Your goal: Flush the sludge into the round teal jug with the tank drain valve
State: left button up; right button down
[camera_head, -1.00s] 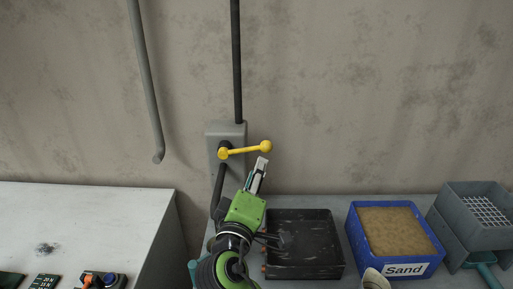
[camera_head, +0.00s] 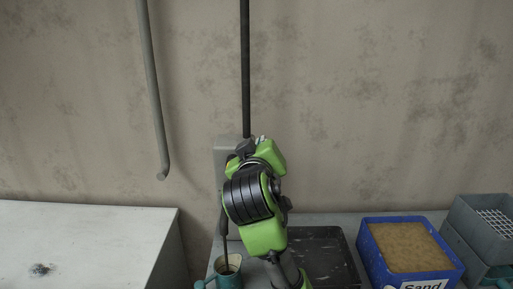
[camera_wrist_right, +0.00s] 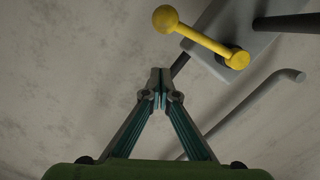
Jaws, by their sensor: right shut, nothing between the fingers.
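The round teal jug (camera_head: 229,279) stands low in the head view, partly cut off by the bottom edge, with the dark drain pipe (camera_head: 225,245) above it. The grey valve block (camera_head: 222,156) is on the wall, largely behind my right arm. The yellow valve lever (camera_wrist_right: 203,40) with its round knob shows in the right wrist view; my arm hides most of it in the head view. My right gripper (camera_wrist_right: 160,79) is shut and empty, its tips apart from the lever in the picture. The left gripper is out of view. I cannot make out any sludge.
A black tray (camera_head: 338,262) lies beside my right arm. A blue box of sand (camera_head: 372,246) and grey crates (camera_head: 480,238) stand at the right. A white worktop (camera_head: 90,235) is at the left. A grey pipe (camera_head: 154,95) hangs on the wall.

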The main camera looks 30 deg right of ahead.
jog(key=p+x, duration=0.1)
jog(key=x, duration=0.3)
jog(key=shift+w+r, duration=0.1)
jog(key=shift+s+d+f+p, duration=0.2)
jog(key=shift+s+f+p, duration=0.05)
jog(key=shift+f, duration=0.35)
jog(key=shift+s+d+f+p, duration=0.2)
jog(key=shift+d+f, duration=0.05)
jog(key=shift+f, duration=0.3)
jog(key=shift+s+f, duration=0.5)
jog(key=shift+f, duration=0.05)
